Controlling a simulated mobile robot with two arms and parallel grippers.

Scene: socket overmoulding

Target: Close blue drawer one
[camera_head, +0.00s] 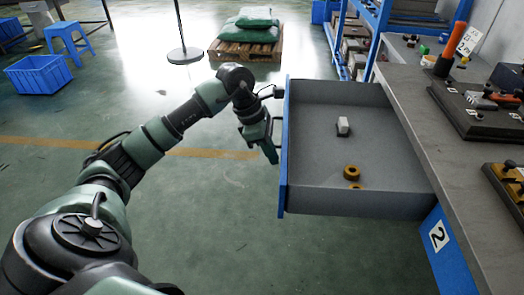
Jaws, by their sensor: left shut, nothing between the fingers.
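A drawer (385,160) with grey inside and a blue front panel (284,150) is pulled out from under the grey workbench, to the left of it. A white block (343,126) and brass-coloured round parts (351,171) lie in it. My left gripper (273,155) is shut and empty, just outside the blue front panel; I cannot tell if it touches the panel. My right gripper is not in view.
The grey workbench (452,185) on the right bears tools and dark fixtures. A blue crate (38,75), a stool (68,36) and a pallet (245,51) stand farther back. The floor left of the drawer is clear.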

